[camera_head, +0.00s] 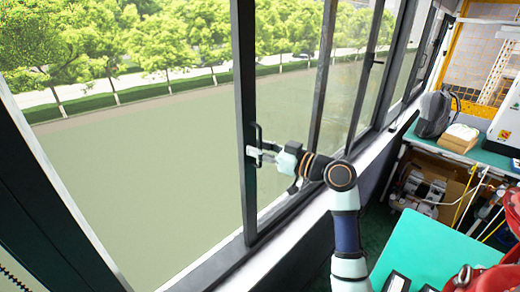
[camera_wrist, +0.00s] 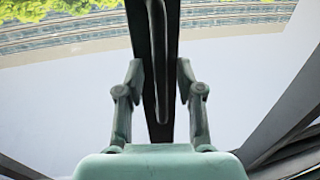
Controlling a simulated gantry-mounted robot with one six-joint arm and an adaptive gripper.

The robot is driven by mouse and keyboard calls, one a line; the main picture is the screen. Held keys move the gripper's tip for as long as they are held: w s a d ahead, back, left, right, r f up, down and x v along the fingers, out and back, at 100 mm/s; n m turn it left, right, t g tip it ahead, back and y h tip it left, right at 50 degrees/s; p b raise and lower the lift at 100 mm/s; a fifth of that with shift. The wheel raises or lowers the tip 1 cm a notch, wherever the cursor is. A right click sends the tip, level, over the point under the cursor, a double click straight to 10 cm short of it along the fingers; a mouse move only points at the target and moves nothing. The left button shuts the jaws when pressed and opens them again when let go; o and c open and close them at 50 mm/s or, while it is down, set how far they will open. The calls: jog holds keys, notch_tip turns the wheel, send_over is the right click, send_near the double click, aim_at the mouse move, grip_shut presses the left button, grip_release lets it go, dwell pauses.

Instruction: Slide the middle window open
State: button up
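The dark sash upright (camera_head: 244,95) stands near the middle of the head view, with a slim black vertical handle (camera_head: 258,133) on it. In the wrist view the handle (camera_wrist: 158,60) runs down between my fingers, in front of the dark upright. My gripper (camera_head: 264,153) is at the handle's lower part. In the wrist view my gripper (camera_wrist: 160,70) is open, one finger on each side of the handle with a visible gap on both sides. I cannot tell exactly how deep the handle sits between the fingers.
Another dark upright (camera_head: 364,70) with a small handle stands farther right. A large clear opening or pane lies left. A sill (camera_head: 285,228) runs below. At right are a workbench (camera_head: 486,153) with a grey bag (camera_head: 434,115), and a green tabletop (camera_head: 430,250) nearer the front.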

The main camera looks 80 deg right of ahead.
jog(key=v, duration=1.2)
dwell(0.3)
